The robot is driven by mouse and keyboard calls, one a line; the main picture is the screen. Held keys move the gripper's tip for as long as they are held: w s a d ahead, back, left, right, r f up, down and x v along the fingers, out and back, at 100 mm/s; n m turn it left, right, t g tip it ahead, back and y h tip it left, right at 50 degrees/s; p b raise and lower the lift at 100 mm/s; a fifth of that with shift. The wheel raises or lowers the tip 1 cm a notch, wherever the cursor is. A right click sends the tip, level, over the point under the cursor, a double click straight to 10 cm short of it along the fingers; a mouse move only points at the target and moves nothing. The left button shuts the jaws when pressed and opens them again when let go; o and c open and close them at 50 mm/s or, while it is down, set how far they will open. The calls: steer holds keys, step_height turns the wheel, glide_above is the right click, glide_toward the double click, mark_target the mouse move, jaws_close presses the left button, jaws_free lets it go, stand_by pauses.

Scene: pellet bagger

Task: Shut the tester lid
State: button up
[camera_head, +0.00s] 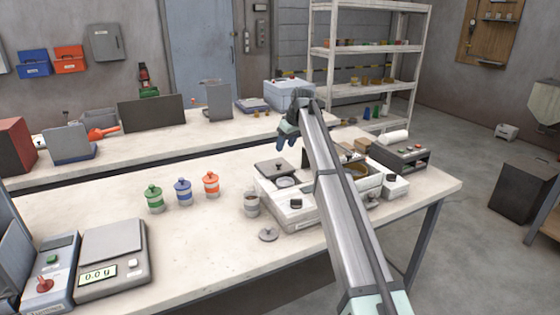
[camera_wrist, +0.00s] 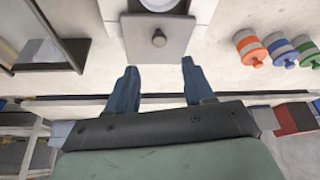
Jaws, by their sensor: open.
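The tester is a white boxy machine (camera_head: 297,212) on the near bench, with a round well (camera_head: 285,182) in its top. Its grey square lid (camera_head: 275,167) stands open on the far side of the well. In the wrist view the lid (camera_wrist: 150,48) shows with a round knob (camera_wrist: 158,38), and the well (camera_wrist: 157,4) is partly cut off at the top edge. My gripper (camera_head: 287,141) is above and beyond the lid, open and empty. In the wrist view its two fingers (camera_wrist: 156,75) are spread and apart from the lid.
Green, blue and orange lidded jars (camera_head: 183,192) stand left of the tester. A small cup (camera_head: 252,204) and a loose round lid (camera_head: 268,234) are close by. A grey machine with a white roll (camera_head: 400,153) stands right.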

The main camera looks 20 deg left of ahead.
mark_target(279, 163)
steer(key=x, duration=0.9)
steer(key=shift+f, duration=0.15)
jaws_close()
stand_by(0.5)
